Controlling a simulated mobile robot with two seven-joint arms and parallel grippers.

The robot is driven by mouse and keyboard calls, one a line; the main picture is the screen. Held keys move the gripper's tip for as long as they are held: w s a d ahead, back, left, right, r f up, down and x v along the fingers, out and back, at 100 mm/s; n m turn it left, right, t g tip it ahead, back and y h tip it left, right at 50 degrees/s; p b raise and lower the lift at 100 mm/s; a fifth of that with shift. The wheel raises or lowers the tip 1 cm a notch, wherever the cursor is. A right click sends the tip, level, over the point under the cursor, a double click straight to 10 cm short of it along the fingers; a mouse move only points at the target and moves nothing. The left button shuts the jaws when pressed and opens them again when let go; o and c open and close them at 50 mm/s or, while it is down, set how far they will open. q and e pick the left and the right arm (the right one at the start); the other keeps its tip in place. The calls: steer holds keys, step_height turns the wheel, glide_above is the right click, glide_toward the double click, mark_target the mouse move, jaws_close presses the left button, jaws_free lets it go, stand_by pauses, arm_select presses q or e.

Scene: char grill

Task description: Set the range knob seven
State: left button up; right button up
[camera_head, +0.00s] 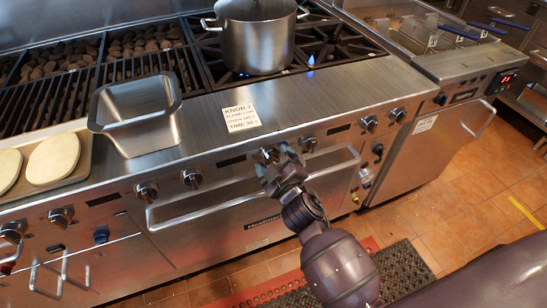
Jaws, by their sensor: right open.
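A row of range knobs runs along the front panel of the steel range. The knobs show at the far left (12,232), left (61,216), middle left (146,191) and (192,178), and right (307,144), (368,123) and (397,115). My right gripper (270,166) is open at the panel, in front of another knob (268,154) that it partly hides. I cannot tell whether the fingers touch that knob. A white card (241,118) on the range top reads "KNOB 7" with smaller lines below. My left gripper is out of view.
A steel pot (257,42) stands on the burners, with blue flames (309,61) near it. An empty steel pan (137,112) and a tray with flat pale pieces (53,158) sit on the left. A handle bar (335,165) juts out below the knobs. A fryer (430,140) stands at right.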

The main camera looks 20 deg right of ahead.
steer(key=shift+s, duration=0.5)
steer(key=s, duration=0.9)
steer(key=shift+s+d+p, duration=0.2)
steer(key=shift+s+p, duration=0.1)
steer(key=shift+s, duration=0.1)
steer(key=s+d+f+m+g+p, duration=0.1)
steer(key=s+d+f+m+g, duration=0.2)
steer(key=s, duration=0.5)
steer(key=s+d+f+m+g+p, duration=0.2)
steer(key=s+d+f+m+g, duration=0.2)
steer(key=s+d+f+m, duration=0.1)
steer(key=s+d+f, duration=0.1)
steer(key=s+d, duration=0.1)
steer(key=s, duration=0.1)
steer(key=shift+s+f+h, duration=0.2)
steer(key=shift+f+h, duration=0.1)
steer(key=shift+f, duration=0.1)
